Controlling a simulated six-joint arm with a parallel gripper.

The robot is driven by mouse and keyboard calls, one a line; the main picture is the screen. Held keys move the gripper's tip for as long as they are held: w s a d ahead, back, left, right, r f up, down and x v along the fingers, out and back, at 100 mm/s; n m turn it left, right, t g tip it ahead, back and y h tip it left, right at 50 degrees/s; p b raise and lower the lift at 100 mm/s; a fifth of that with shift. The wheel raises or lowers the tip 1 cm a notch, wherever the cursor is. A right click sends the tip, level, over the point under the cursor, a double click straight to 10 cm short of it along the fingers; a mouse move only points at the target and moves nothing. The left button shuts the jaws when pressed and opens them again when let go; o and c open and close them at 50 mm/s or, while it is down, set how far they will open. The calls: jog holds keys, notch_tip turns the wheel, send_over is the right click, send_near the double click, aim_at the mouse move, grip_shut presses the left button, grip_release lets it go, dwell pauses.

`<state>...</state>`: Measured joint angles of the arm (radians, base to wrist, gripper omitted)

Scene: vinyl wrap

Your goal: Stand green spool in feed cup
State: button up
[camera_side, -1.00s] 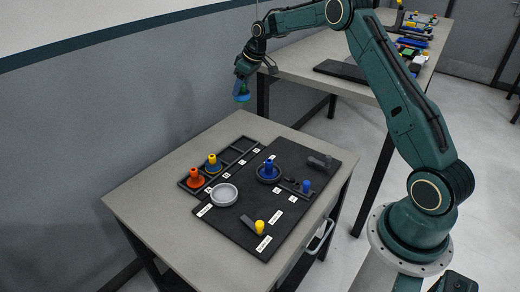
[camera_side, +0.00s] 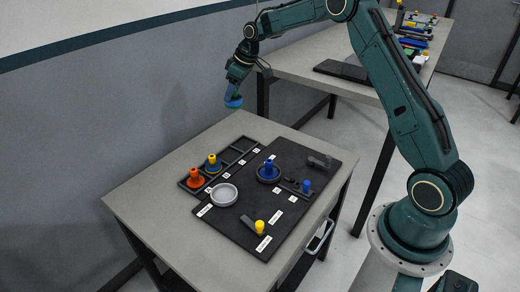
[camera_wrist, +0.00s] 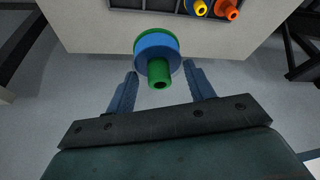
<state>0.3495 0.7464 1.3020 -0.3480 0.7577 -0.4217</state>
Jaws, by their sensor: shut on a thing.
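My gripper (camera_side: 235,88) is shut on the green spool (camera_wrist: 160,84), high above the table's far left side. In the wrist view the spool has a green hub and rim with a blue band, and sits between the two fingers (camera_wrist: 160,72). In the side view the spool (camera_side: 233,102) looks mostly blue and small. A pale grey round cup (camera_side: 224,203), apparently the feed cup, stands empty on the dark mat, below and in front of the gripper. The label print is too small to read.
A dark rack (camera_side: 238,148) holds an orange spool (camera_side: 195,178) and a yellow-and-blue one (camera_side: 212,163). A blue spool (camera_side: 268,169) stands in a dark round holder. Yellow (camera_side: 260,227) and blue (camera_side: 306,186) pegs stand on the mat (camera_side: 290,160). The table's left side is bare.

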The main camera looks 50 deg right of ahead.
jog(key=s+a+n, duration=0.2)
jog(key=s+a, duration=0.3)
jog(key=a, duration=0.4)
jog(key=s+a+r+n+g+y, duration=0.1)
jog(key=s+a+n, duration=0.2)
jog(key=s+a, duration=0.3)
jog(key=a, duration=0.4)
jog(key=shift+s+a+y, duration=0.25)
jog(key=shift+y, duration=0.05)
send_over(224, 195)
notch_tip(224, 195, down, 16)
jog(key=shift+f, duration=0.1)
jog(key=shift+f, duration=1.8)
jog(key=shift+f, duration=0.1)
